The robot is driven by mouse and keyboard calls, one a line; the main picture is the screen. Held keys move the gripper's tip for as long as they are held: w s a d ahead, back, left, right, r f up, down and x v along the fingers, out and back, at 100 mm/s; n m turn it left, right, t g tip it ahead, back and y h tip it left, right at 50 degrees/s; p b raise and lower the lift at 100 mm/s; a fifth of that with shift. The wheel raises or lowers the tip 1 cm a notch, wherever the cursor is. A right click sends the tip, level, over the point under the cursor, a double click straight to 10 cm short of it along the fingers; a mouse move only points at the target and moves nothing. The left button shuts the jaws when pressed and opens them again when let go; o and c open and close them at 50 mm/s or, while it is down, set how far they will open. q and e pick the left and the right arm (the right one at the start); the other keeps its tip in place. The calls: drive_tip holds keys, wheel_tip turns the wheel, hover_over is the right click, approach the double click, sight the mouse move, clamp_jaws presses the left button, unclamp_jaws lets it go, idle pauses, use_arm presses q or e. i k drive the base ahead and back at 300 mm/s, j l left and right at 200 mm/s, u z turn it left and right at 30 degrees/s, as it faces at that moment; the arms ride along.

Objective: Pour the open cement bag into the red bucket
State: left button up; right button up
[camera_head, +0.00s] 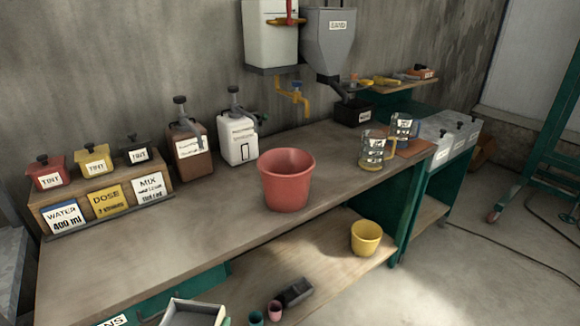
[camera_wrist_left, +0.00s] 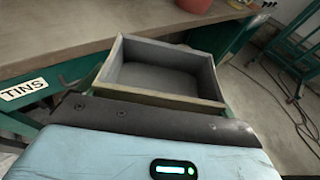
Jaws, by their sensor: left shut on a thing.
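The red bucket (camera_head: 286,182) stands upright near the middle of the bench; I cannot see its bottom inside. Its lower edge shows at the top of the left wrist view (camera_wrist_left: 195,4). An open-topped, box-shaped thing with a tan outer wall and grey inside, seemingly the open cement bag (camera_head: 192,314), is at the bottom edge of the head view. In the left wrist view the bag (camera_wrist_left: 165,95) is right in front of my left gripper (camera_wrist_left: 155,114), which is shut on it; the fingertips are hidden. It looks roughly upright, in front of the bench. My right gripper is not in view.
The bench (camera_head: 160,232) is clear left of the bucket. Tint boxes (camera_head: 95,160) and two jugs (camera_head: 238,138) line the back. Measuring cups (camera_head: 376,150) stand at right. A yellow bucket (camera_head: 366,238) and small pots (camera_head: 274,309) sit on the lower shelf.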

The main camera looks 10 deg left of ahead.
sight(285, 173)
drive_tip(key=i+l+u, duration=0.1)
drive_tip(key=l, duration=0.25)
drive_tip(key=i+l+u, duration=0.1)
drive_tip(key=l, duration=0.3)
drive_tip(key=i+l, duration=0.2)
drive_tip(key=l, duration=0.2)
drive_tip(key=u, duration=0.05)
